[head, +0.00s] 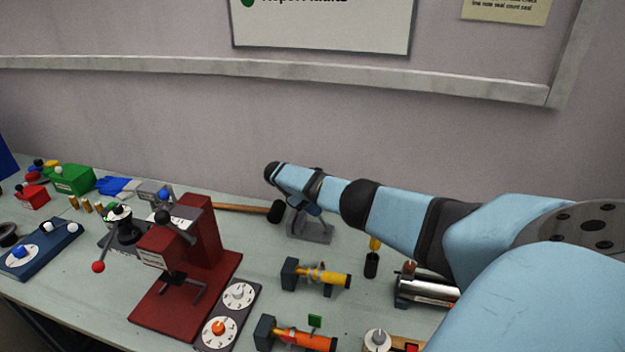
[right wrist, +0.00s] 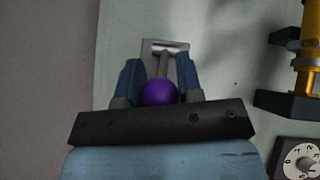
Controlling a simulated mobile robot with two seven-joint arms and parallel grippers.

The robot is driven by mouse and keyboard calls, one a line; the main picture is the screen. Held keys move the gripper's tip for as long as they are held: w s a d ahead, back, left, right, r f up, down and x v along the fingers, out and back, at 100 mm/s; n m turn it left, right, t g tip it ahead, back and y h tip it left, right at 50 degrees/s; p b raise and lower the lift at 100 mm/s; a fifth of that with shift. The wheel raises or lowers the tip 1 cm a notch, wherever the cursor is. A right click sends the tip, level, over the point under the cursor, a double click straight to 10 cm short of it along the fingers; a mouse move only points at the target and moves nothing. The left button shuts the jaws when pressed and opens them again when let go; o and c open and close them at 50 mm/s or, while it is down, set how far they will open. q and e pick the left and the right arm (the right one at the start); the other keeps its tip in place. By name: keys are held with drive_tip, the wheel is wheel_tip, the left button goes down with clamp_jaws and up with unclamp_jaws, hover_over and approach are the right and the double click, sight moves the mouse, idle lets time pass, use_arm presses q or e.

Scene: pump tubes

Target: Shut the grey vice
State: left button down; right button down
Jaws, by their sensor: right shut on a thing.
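A grey metal device (head: 312,228), which looks like the grey vice, stands on the bench near the wall. In the right wrist view its grey plate (right wrist: 152,46) shows beyond a purple ball knob (right wrist: 159,93) on a short grey lever. My right gripper (head: 308,205) reaches in from the right, just above the device. In the right wrist view its blue fingers (right wrist: 158,88) are on both sides of the purple knob and shut on it. The gripper hides the knob and upper part of the device in the head view. My left gripper is not in view.
A hammer (head: 274,212) lies just left of the device. A red press (head: 205,235) stands further left. Orange (head: 305,339) and yellow (head: 325,276) tube fixtures, a screwdriver (head: 371,264) and a silver cylinder (head: 428,290) stand nearer me. The wall is close behind.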

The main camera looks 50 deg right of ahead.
drive_tip(key=shift+a, duration=0.1)
drive_tip(key=c, duration=0.8)
unclamp_jaws()
drive_tip(key=shift+w+f, duration=0.1)
drive_tip(key=b+v, duration=0.5)
drive_tip(key=v, duration=0.9)
